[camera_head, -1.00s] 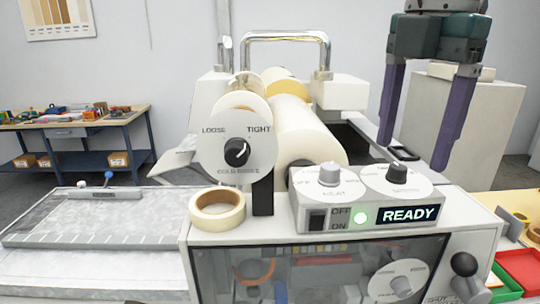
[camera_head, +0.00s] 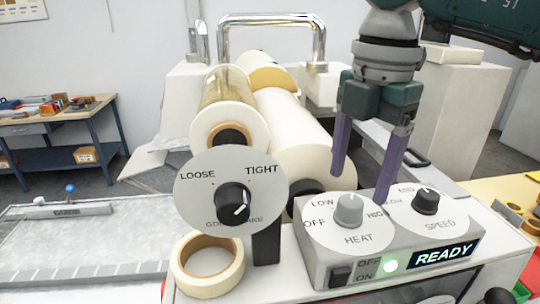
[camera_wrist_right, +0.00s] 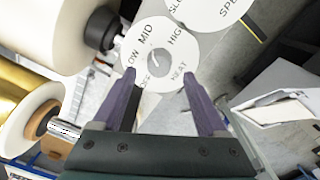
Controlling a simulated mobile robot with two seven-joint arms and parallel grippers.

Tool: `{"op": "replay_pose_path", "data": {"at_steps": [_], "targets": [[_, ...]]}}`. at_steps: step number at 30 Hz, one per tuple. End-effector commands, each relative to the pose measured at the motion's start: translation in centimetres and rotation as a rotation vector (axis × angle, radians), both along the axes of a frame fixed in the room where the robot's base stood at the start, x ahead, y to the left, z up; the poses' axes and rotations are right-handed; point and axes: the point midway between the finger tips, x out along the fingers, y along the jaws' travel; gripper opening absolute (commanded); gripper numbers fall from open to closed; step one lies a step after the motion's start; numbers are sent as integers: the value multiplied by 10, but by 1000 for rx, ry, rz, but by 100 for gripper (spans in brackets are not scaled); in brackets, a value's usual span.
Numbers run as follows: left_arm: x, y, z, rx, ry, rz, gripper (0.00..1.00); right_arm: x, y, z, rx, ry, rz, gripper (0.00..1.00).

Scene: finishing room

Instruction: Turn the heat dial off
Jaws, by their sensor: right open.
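The heat dial is a white disc marked LOW, HIGH and OFF with a grey knob (camera_head: 349,210), on the control box top. Its pointer setting is too small to tell. My right gripper (camera_head: 362,186) is open and empty, its purple fingers pointing down just above and behind the knob. In the right wrist view the gripper (camera_wrist_right: 158,76) has its fingertips either side of the dial disc's lower part, with the knob (camera_wrist_right: 157,60) between and beyond them. I cannot see contact. My left gripper is not in view.
The speed dial (camera_head: 425,202) with a black knob sits right of the heat dial. A READY display (camera_head: 444,253) and a power switch (camera_head: 340,276) are on the box front. White rollers (camera_head: 290,135), a tension dial (camera_head: 232,192) and a tape roll (camera_head: 208,265) stand to the left.

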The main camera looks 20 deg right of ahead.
Motion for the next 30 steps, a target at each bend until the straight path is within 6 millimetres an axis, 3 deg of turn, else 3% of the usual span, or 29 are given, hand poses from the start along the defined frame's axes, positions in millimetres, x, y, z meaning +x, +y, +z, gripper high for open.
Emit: {"op": "replay_pose_path", "data": {"at_steps": [3, 9, 18, 30], "targets": [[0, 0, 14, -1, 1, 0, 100, -1, 1, -17, 0, 4, 1, 75], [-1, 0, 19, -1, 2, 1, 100, 1, 1, -38, 1, 0, 1, 75], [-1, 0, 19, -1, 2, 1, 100, 2, 1, -42, 0, -1, 1, 74], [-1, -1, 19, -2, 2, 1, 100, 2, 1, -41, 0, -1, 1, 29]]}}
